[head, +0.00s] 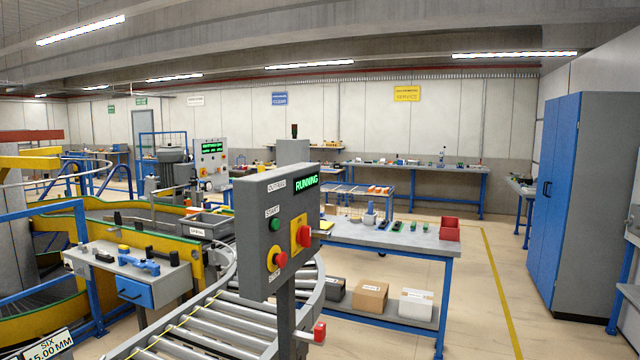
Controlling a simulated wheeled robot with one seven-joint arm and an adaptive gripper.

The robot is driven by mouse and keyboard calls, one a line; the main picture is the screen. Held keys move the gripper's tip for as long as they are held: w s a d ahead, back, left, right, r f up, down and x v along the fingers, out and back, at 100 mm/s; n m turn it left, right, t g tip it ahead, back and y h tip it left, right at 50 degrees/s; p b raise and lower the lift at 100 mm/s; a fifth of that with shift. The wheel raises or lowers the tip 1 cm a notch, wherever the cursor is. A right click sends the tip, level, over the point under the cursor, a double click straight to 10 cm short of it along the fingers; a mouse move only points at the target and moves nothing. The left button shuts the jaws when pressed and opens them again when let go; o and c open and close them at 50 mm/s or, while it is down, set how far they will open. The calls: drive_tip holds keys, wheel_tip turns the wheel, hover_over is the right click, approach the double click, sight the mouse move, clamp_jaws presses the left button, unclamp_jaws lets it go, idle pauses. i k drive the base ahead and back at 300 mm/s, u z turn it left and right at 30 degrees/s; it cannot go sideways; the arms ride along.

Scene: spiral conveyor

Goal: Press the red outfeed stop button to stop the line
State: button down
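A grey control panel (258,205) stands on a post in the middle of the head view, beside the roller conveyor. A red mushroom button (280,259) on a yellow round base sits low on its face, with a small label under it too small to read surely. Above it is a green START button (275,224). To the right, a red rotary handle (304,236) sits on a yellow plate. The green display (306,184) at the top reads RUNNING. The label beside the display seems to read OUTFEED. My gripper does not show in this view.
The roller conveyor (190,335) curves behind and left of the panel. A workbench (390,237) with a red bin (450,229) stands behind right, boxes on its lower shelf. A blue cabinet (562,190) stands far right. The floor at front right is clear.

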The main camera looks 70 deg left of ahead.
sight(281, 259)
drive_tip(key=z, duration=0.05)
drive_tip(key=i, duration=1.35)
drive_tip(key=u, duration=5.55)
